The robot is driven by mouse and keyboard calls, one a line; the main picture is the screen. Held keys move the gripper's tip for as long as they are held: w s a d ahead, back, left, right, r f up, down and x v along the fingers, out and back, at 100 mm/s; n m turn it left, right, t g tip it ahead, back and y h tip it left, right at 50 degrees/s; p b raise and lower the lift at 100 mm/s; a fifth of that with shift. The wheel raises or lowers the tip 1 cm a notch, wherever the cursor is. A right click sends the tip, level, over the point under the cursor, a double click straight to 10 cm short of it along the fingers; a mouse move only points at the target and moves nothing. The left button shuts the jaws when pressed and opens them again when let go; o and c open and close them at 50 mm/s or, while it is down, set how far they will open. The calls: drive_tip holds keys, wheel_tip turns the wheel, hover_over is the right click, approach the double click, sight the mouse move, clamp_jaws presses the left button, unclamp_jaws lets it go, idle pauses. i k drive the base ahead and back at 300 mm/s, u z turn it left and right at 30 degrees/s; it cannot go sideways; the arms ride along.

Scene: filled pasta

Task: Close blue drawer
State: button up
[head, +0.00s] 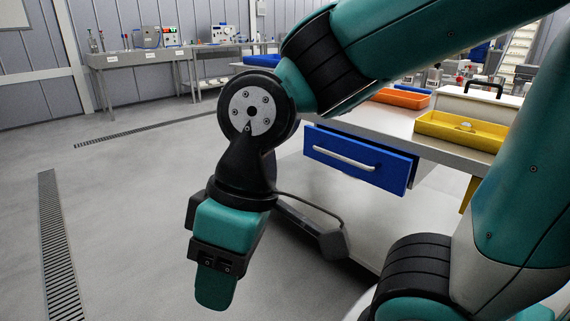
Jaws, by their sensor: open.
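The blue drawer (331,162) is under the worktop of the table at centre right in the head view. Its front carries a pale bar handle (344,157). The front appears to stand out from the table, with a dark gap above its top edge; how far it is out is hard to tell. My gripper (216,286) hangs downward to the left of the drawer, over the floor and apart from it. Its jaws are open and nothing is seen in them. The fingers overlap in this view, so the space between them is hidden.
On the table (388,124) are an orange tray (404,102), a yellow tray (440,133) and a white box (478,98) with a dark handle. Grey benches with instruments (135,60) stand along the back wall. The floor at left is clear, with drain grates (60,255).

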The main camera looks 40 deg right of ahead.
sight(390, 169)
drive_tip(key=u, duration=0.15)
drive_tip(key=i, duration=0.95)
drive_tip(key=z, duration=2.4)
